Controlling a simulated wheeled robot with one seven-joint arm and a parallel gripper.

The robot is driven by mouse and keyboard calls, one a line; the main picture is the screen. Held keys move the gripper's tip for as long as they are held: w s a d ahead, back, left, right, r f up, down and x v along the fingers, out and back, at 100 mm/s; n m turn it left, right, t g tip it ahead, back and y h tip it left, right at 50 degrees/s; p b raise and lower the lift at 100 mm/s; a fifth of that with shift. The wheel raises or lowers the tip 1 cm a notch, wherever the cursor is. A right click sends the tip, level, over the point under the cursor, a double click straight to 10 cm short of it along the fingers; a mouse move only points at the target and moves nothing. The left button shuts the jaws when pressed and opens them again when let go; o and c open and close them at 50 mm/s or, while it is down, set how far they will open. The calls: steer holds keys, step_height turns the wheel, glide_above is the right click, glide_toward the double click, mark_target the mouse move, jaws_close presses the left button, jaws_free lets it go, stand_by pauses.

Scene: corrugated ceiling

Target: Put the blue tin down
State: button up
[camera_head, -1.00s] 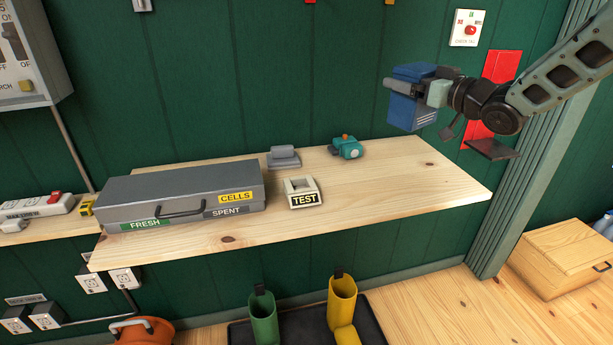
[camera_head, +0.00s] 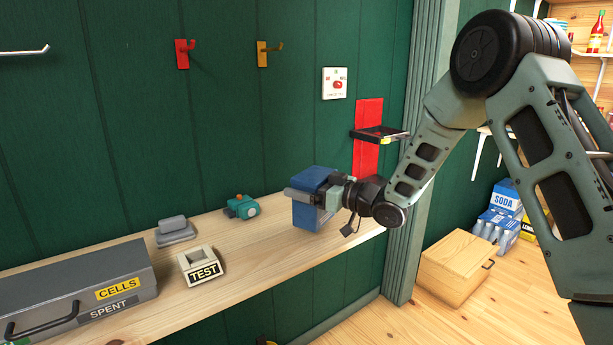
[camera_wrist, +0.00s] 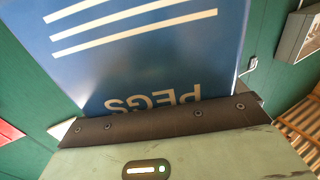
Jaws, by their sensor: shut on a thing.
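The blue tin (camera_head: 308,212) is in my gripper (camera_head: 318,197) at the right end of the wooden shelf (camera_head: 262,255). My gripper is shut on the tin from the right side. The tin looks upright, at or just above the shelf top; I cannot tell whether its bottom touches the wood. In the wrist view the blue tin (camera_wrist: 150,60) fills most of the picture, with white stripes and the word PEGS upside down.
On the shelf stand a teal device (camera_head: 242,207), a grey object (camera_head: 174,230), a cream TEST block (camera_head: 200,266) and a grey CELLS case (camera_head: 75,290). A red wall panel (camera_head: 367,130) with a dark ledge is behind my arm. A wooden box (camera_head: 455,265) sits on the floor.

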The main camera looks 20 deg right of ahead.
steer(key=shift+f, duration=1.75)
steer(key=shift+f, duration=0.15)
steer(key=o, duration=1.4)
steer(key=shift+f, duration=0.2)
steer(key=shift+o, duration=0.4)
steer(key=shift+r, duration=0.1)
steer(key=shift+r, duration=0.2)
steer(key=b+v, duration=0.1)
steer(key=v, duration=1.1)
steer(key=shift+f, duration=0.1)
